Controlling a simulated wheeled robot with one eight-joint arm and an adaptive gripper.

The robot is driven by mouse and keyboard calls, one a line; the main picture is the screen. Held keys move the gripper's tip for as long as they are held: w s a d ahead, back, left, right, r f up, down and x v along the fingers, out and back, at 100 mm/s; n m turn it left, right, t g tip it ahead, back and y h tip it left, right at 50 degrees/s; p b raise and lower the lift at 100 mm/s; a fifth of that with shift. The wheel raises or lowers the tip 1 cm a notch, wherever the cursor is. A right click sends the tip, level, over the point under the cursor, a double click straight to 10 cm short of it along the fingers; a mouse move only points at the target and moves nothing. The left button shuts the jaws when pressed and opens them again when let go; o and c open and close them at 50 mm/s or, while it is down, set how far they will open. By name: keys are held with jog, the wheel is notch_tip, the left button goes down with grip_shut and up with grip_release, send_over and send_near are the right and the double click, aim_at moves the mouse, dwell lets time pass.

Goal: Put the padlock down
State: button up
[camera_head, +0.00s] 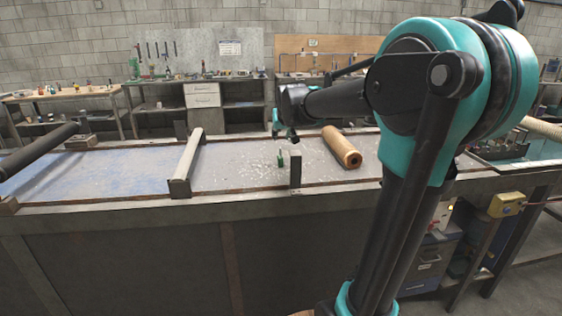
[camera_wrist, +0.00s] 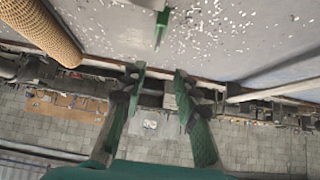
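My gripper (camera_head: 280,125) is over the far part of the long table in the head view. In the wrist view my gripper (camera_wrist: 160,72) has its two green fingers spread, with nothing seen between them. A small green object (camera_head: 281,158) is on the table just nearer than my gripper in the head view. The green object (camera_wrist: 164,18) also shows in the wrist view, beyond the fingertips and apart from them, with a thin grey part. I cannot tell what it is. No padlock can be clearly made out in either view.
A brown mesh tube (camera_head: 342,148) lies on the table right of the green object and also shows in the wrist view (camera_wrist: 43,28). Pale bits are scattered on the tabletop (camera_head: 237,172). A light roller bar (camera_head: 187,162) crosses the table at left. A grey post (camera_head: 295,172) stands on the near edge.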

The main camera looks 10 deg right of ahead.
aim_at(280, 147)
jog(key=shift+d+x, duration=0.15)
jog(key=shift+x, duration=2.95)
jog(key=shift+d+x, duration=0.15)
jog(key=shift+x, duration=2.95)
jog(key=shift+s, duration=0.1)
grip_shut()
